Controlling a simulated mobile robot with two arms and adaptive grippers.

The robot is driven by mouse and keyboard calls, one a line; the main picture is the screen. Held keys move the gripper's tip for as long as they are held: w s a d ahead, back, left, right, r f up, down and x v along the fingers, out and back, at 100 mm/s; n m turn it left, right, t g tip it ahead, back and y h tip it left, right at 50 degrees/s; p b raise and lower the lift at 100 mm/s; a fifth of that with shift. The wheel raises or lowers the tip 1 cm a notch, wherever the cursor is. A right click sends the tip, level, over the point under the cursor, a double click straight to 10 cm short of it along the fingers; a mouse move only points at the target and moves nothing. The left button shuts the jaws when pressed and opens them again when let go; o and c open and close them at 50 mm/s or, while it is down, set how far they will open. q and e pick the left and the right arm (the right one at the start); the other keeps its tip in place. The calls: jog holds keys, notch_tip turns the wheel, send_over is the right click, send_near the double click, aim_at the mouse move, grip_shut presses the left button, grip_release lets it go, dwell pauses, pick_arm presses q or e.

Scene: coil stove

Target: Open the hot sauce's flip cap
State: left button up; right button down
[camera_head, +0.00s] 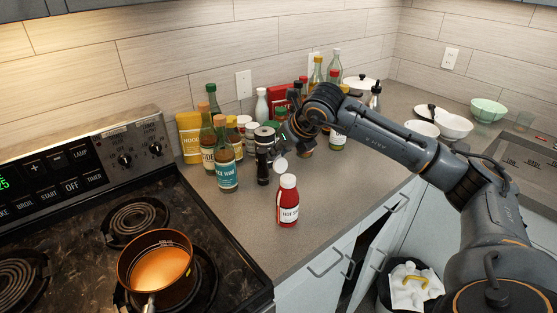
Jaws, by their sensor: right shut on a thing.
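The hot sauce (288,208) is a small red bottle with a white cap and a white label. It stands upright on the grey counter, near the front edge and right of the stove. Its cap (288,181) is on top; the view is too small to show the flip lid's state. My right gripper (289,133) is behind and above the bottle, apart from it, among the crowded bottles and jars. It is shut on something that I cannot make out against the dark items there. My left gripper is not in view.
Tall sauce bottles (225,165) and a dark grinder (263,168) stand left of and behind the hot sauce. The stove (215,230) with a copper pot (160,237) is at left. White bowls (453,128) are at right.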

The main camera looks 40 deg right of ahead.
jog(key=c, duration=1.2)
grip_release()
jog(key=v, duration=1.2)
